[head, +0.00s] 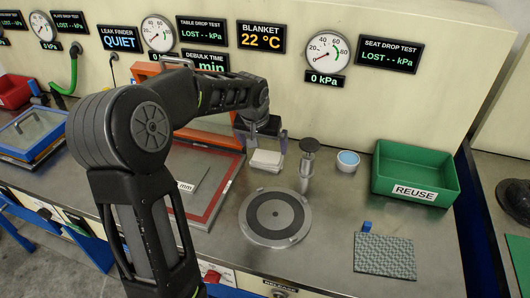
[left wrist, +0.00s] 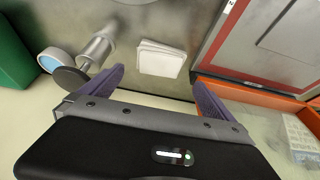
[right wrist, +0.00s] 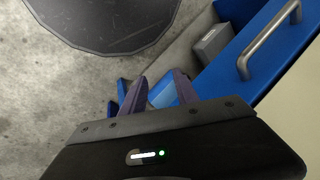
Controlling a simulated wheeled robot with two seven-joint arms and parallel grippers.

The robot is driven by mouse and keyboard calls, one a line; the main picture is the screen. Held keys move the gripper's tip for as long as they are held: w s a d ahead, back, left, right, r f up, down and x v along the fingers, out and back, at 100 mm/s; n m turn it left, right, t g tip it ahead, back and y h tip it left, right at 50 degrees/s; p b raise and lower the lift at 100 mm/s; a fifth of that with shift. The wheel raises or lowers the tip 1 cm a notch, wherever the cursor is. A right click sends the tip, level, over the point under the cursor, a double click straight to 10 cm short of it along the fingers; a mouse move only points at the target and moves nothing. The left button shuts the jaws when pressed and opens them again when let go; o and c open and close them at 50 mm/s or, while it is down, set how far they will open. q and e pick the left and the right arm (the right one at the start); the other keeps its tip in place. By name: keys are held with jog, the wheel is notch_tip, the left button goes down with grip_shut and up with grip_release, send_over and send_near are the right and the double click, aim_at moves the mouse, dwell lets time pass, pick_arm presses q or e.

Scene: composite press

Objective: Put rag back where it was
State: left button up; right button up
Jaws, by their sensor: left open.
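The rag, a small white folded cloth (head: 266,160), lies flat on the grey metal bench left of a metal post. It also shows in the left wrist view (left wrist: 162,60), just beyond the fingertips and between their lines. My left gripper (head: 262,140) is open and empty, pointing down close above and behind the rag. Its two purple fingers (left wrist: 159,78) stand wide apart in the left wrist view. No contact with the rag shows. My right gripper (right wrist: 160,80) appears only in the right wrist view. Its fingers are apart with nothing between them, near blue furniture.
A metal post with a round cap (head: 308,165) and a blue-filled cup (head: 347,161) stand right of the rag. A green REUSE bin (head: 415,173), a round disc plate (head: 275,217), a red-edged frame (head: 222,185) and a grey woven pad (head: 385,257) surround it.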

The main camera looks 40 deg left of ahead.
pick_arm(q)
jog(key=v, duration=0.4)
jog(key=shift+r, duration=0.25)
jog(key=shift+s+f, duration=0.1)
dwell(0.3)
